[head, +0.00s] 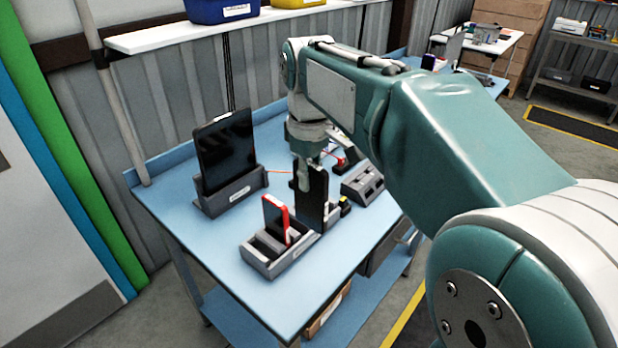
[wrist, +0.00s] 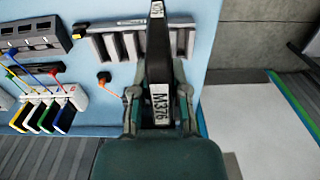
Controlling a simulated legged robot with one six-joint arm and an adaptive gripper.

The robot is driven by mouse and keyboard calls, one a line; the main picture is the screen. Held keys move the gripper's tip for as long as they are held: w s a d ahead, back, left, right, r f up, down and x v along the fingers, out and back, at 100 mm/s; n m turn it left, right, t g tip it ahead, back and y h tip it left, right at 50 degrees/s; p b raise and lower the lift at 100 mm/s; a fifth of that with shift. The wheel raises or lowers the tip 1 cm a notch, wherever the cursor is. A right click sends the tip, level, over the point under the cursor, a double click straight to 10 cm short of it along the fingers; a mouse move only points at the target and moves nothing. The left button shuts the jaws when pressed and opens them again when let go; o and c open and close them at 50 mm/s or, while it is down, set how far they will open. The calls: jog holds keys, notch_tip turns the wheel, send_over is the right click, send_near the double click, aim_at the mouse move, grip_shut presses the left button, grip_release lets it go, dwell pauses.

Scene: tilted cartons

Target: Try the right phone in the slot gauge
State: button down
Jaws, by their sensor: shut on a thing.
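My gripper (head: 304,182) is shut on a dark phone (head: 314,200), held upright over the blue table. In the wrist view the phone (wrist: 158,68) stands between my fingers, with a white label reading M376 at its near end. A grey block with several slots, which looks like the slot gauge (wrist: 186,42), lies beyond the phone in the wrist view. The phone overlaps it there; I cannot tell whether it enters a slot. In the head view a red-edged phone (head: 272,212) stands in a grey holder (head: 285,262) in front of my gripper.
A black tablet (head: 226,147) leans in a grey dock (head: 232,194) at the left. A grey block with openings (head: 363,182) sits to the right. The table's front left corner is bare.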

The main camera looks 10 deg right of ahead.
aim_at(310, 163)
jog(key=shift+r, duration=0.2)
jog(key=shift+r, duration=2.4)
